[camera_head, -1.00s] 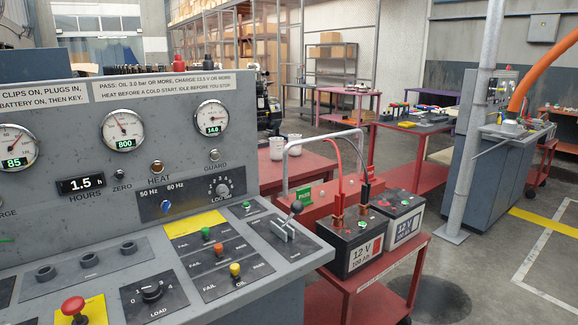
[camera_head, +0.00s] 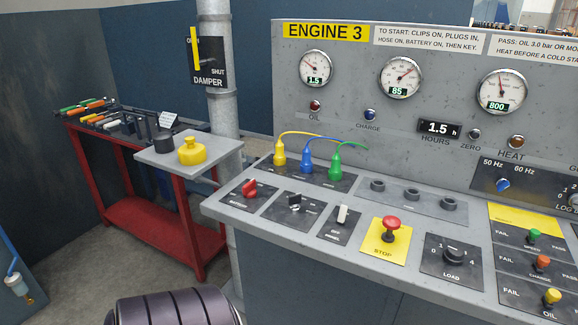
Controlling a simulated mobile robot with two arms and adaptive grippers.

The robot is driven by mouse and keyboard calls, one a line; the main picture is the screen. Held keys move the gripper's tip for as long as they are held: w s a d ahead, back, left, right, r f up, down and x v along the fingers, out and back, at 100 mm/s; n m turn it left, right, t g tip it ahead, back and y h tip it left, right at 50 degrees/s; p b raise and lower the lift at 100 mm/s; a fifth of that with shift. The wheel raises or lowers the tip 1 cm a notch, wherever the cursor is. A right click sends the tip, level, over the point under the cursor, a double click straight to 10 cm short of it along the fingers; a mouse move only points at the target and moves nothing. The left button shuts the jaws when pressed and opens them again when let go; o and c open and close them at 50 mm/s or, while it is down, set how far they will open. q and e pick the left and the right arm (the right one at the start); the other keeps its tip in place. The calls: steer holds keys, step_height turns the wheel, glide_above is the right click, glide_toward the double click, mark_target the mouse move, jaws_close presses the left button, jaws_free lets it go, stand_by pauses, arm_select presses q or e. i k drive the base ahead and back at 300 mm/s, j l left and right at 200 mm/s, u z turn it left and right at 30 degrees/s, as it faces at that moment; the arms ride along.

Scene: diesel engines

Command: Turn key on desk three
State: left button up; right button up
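The desk marked ENGINE 3 (camera_head: 325,32) fills the middle and right of the head view. On its sloping top, from the left, are a red-handled switch (camera_head: 250,188), a small black and silver switch (camera_head: 294,203) and a white lever (camera_head: 342,214). The black and silver switch looks most like the key, but its label is too small to read. A red STOP button (camera_head: 391,226) on a yellow plate and a black LOAD knob (camera_head: 455,253) are further right. Yellow, blue (camera_head: 306,160) and green plugs stand in sockets behind. Neither gripper is in view.
A grey side shelf (camera_head: 205,165) holds a yellow and a black knob-shaped item. A red cart (camera_head: 165,228) with several tools stands at the left. A grey pole (camera_head: 219,100) with a DAMPER lever rises behind the desk's left end. Floor shows between cart and wall.

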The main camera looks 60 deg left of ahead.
mark_target(295, 200)
steer(key=u, duration=1.85)
